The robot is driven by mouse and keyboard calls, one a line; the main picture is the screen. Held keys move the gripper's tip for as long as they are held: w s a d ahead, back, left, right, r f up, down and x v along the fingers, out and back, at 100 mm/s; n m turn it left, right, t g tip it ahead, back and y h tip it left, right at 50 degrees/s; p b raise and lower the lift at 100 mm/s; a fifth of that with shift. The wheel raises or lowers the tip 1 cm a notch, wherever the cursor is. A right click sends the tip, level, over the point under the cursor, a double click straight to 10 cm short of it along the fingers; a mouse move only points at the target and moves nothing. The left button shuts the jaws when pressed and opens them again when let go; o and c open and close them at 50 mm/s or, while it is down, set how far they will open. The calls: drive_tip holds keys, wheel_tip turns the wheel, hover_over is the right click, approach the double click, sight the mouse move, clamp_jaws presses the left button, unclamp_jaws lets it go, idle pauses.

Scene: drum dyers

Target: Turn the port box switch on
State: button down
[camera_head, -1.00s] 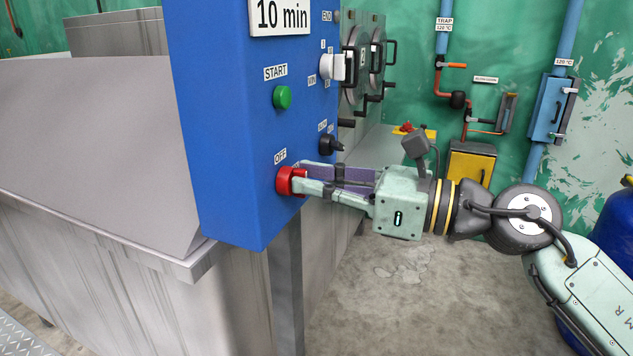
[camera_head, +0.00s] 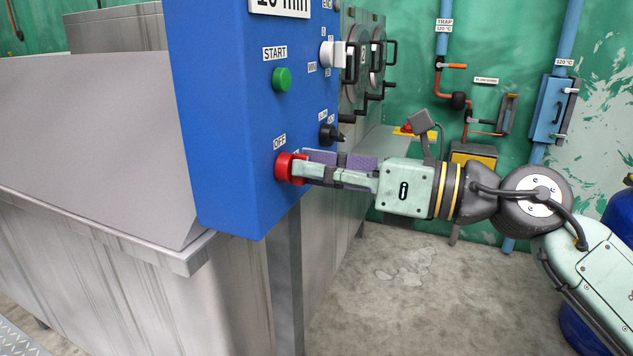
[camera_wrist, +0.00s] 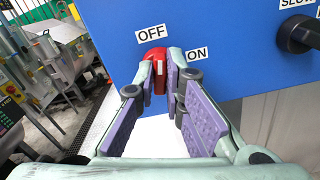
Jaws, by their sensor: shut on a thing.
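The red rotary switch (camera_head: 284,167) sits low on the front of the blue port box (camera_head: 235,120). It also shows in the wrist view (camera_wrist: 155,60), with a white mark on its grip, an OFF label (camera_wrist: 151,34) above it and an ON label (camera_wrist: 197,54) to its right. The grip stands roughly upright in the wrist view, nearer the OFF label's direction than the ON label's. My gripper (camera_head: 302,169) reaches in from the right, with its fingertips closed on the switch's grip. In the wrist view the purple-padded fingers (camera_wrist: 163,78) cover its sides.
Above the switch are a black knob (camera_head: 331,135), a green START button (camera_head: 281,79) and a white knob (camera_head: 333,55). A steel tank (camera_head: 110,255) stands left of and below the box. Pipes and a blue wall box (camera_head: 552,107) are at the back. Floor is open at lower right.

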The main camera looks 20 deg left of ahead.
drive_tip(key=shift+w+f+m+b, duration=0.15)
drive_tip(key=shift+m+b, duration=0.85)
drive_tip(key=shift+m, duration=2.7)
drive_tip(key=shift+s+f+m+b, duration=0.1)
drive_tip(key=shift+m+b, duration=0.85)
drive_tip(key=shift+m, duration=2.75)
drive_tip(key=c, duration=1.7)
unclamp_jaws()
drive_tip(key=shift+w, duration=0.1)
